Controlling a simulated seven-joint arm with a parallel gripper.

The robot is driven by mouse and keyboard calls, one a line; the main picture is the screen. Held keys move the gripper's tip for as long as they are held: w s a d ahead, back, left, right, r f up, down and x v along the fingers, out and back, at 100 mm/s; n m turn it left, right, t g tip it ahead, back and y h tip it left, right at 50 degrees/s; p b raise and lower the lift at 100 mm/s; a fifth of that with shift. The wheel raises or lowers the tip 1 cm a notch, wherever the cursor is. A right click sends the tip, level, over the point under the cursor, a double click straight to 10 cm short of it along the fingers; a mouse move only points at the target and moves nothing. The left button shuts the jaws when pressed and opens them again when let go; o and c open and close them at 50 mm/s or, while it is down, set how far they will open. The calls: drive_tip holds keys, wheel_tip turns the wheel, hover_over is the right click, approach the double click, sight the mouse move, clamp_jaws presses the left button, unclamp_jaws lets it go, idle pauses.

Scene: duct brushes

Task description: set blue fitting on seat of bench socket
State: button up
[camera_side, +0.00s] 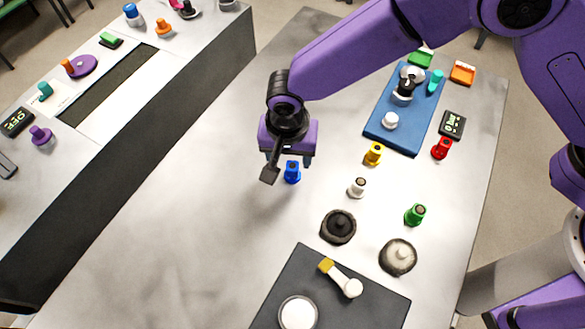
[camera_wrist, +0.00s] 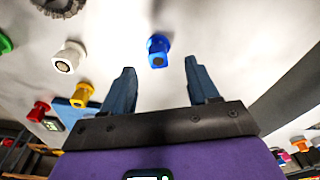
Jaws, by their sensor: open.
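The blue fitting (camera_side: 292,173) stands on the grey bench in the side view, with a dark round top. In the wrist view the blue fitting (camera_wrist: 158,50) shows just beyond the fingertips, roughly centred between them. My gripper (camera_side: 288,168) is open and empty, close by the fitting; its fingers also show apart in the wrist view (camera_wrist: 160,68). I cannot tell for sure which thing is the bench socket.
White (camera_side: 357,187), yellow (camera_side: 374,154), green (camera_side: 414,214) and red (camera_side: 441,148) fittings stand to the right. A blue board (camera_side: 400,138) holds several parts. A dark mat (camera_side: 365,302) lies at the front with a brush (camera_side: 341,279). The bench is clear left of my gripper.

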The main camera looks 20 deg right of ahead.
sight(292, 166)
drive_tip(key=shift+w+d+f, duration=0.15)
drive_tip(key=shift+w+f, duration=0.05)
drive_tip(key=shift+f, duration=0.95)
drive_tip(key=shift+w+d+f, duration=0.2)
drive_tip(key=shift+w+f, duration=0.05)
drive_tip(key=shift+f, duration=0.85)
drive_tip(key=shift+w+d+f, duration=0.15)
drive_tip(key=shift+w+f, duration=0.05)
drive_tip(key=shift+f, duration=0.95)
clamp_jaws()
